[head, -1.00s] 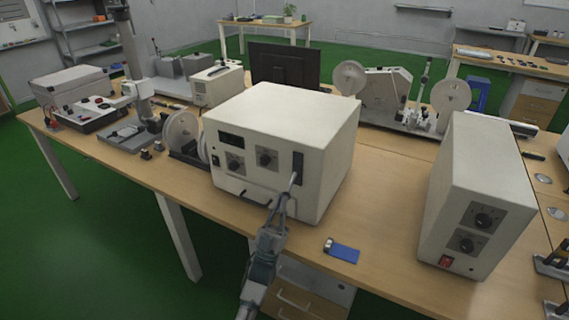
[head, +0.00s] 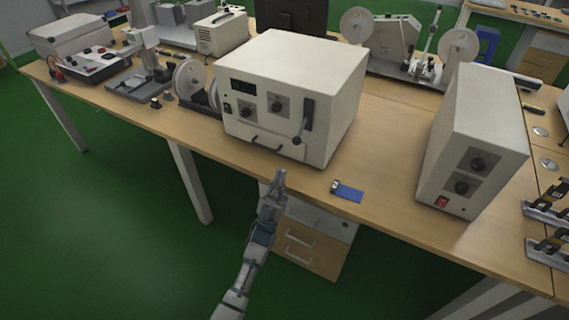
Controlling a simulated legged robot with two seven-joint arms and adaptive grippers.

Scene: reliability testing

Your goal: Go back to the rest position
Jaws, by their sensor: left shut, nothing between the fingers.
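My left gripper (head: 279,178) is shut and empty. It is in front of the table's front edge, below the large white test box, and apart from it. The large white test box (head: 300,62) stands on the wooden table (head: 386,131). Its front has a dark display, two knobs, a lower handle and a lever (head: 303,123) on the right that points down. My left forearm comes up from the bottom of the picture. My right gripper is not in view.
A second white box (head: 473,140) with two knobs and a red switch stands to the right. A blue item (head: 347,192) lies near the table's front edge. A drawer unit (head: 312,250) is under the table, close to my left arm. Green floor (head: 120,230) is open at the left.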

